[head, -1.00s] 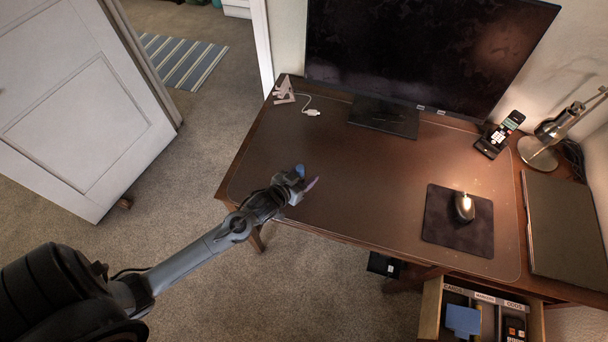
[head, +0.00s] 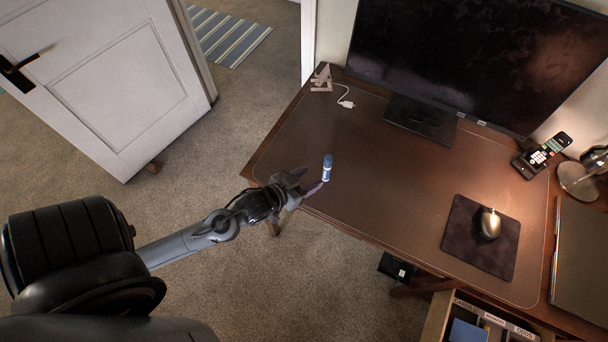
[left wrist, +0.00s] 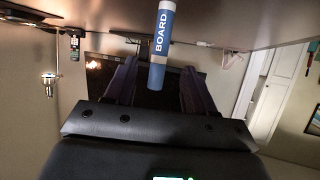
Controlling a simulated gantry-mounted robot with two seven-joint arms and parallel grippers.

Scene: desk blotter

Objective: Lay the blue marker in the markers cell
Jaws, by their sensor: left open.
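The blue marker (head: 327,167) stands upright on the desk near its left front edge, with a pale band below its blue top. In the left wrist view, where the desk surface is at the top, the marker (left wrist: 160,45) shows the word BOARD and lies in line with the gap between my fingers. My left gripper (head: 311,180) is open, its fingertips beside the marker; I cannot tell whether they touch it. The open drawer (head: 438,314) at the lower right has labelled cells; the middle label (head: 494,319) seems to read markers. The drawer's lower part is cut off.
A monitor (head: 452,62), a white cable (head: 346,103), a mouse (head: 488,224) on a dark pad (head: 465,240), a phone on a stand (head: 545,152), a lamp (head: 580,178) and a closed laptop (head: 583,262) are on the desk. The middle of the desk is clear.

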